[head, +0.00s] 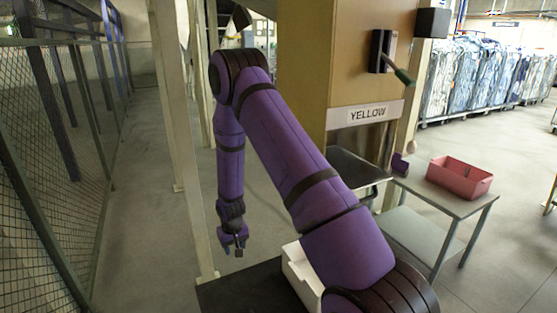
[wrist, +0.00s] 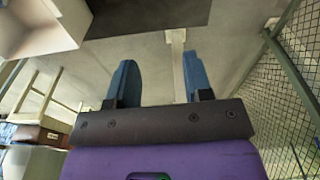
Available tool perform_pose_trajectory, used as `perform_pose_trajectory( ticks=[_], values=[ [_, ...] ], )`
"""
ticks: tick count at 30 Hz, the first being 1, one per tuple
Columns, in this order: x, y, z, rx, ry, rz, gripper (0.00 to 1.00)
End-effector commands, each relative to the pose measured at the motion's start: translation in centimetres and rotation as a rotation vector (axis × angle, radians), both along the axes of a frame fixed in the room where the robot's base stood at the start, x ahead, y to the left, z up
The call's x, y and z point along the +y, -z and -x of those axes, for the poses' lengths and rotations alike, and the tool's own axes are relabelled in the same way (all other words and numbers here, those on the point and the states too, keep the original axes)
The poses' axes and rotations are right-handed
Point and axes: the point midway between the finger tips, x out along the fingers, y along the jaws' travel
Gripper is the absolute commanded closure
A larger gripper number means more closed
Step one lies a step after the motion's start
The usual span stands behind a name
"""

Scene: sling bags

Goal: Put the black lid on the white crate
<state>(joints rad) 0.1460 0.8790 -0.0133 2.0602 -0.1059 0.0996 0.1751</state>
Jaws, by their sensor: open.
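The white crate (head: 301,278) is in the head view at the bottom centre, partly hidden behind my purple arm. It also shows at the upper left of the wrist view (wrist: 40,30). It stands on or beside a flat dark surface (head: 245,292), which also shows at the top of the wrist view (wrist: 150,14). I cannot tell whether this surface is a tabletop or the black lid; no separate lid is clearly visible. My gripper (head: 235,248) hangs left of the crate, apart from it. Its two blue fingers (wrist: 157,72) are spread with nothing between them.
A pale post (head: 172,110) stands left of my arm, and a mesh fence (head: 60,160) runs along the left. At right, a grey table (head: 450,204) holds a pink crate (head: 460,176). Open floor lies left.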

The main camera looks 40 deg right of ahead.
Motion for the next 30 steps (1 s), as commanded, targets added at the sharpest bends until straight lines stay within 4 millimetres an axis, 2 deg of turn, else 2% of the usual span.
perform_pose_trajectory(
  ticks=[1,3,8,14,21,30],
  values=[
    [0.2,-2.6,-0.4,-0.017,-0.006,0.003,0.54],
    [0.5,-5.7,-0.5,-0.031,-0.013,0.007,0.54],
    [1.3,-12.5,-0.2,-0.063,-0.031,0.016,0.54],
    [2.4,-20.5,1.4,-0.103,-0.052,0.023,0.54],
    [3.8,-29.0,4.9,-0.149,-0.08,0.028,0.54],
    [5.6,-37.6,11.3,-0.211,-0.116,0.032,0.54]
  ],
)
